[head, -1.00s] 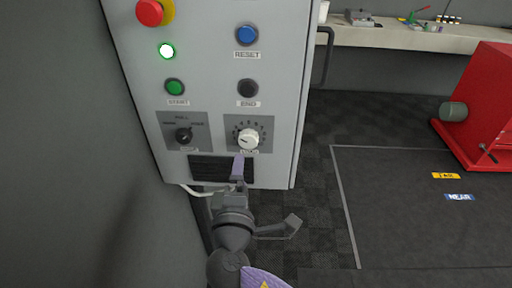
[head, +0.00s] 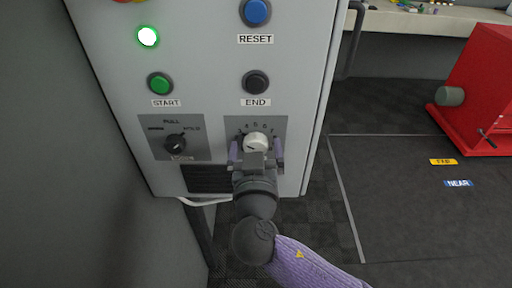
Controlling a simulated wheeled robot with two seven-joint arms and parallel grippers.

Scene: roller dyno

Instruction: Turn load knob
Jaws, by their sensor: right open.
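The load knob (head: 256,142) is a white round dial on a grey scale plate, low on the right of the grey control cabinet (head: 205,60). My right gripper (head: 256,150) is in front of it, with one purple finger on each side of the knob. The fingers are open, and I cannot tell whether either touches the knob. The gripper body hides the lower part of the scale plate and its label. My left gripper is not in view.
A black selector knob (head: 175,143) sits left of the load knob. Above are the green START button (head: 160,83), black END button (head: 256,82) and blue RESET button (head: 256,12). A lit lamp (head: 148,36) glows. A red machine (head: 480,95) stands on the right.

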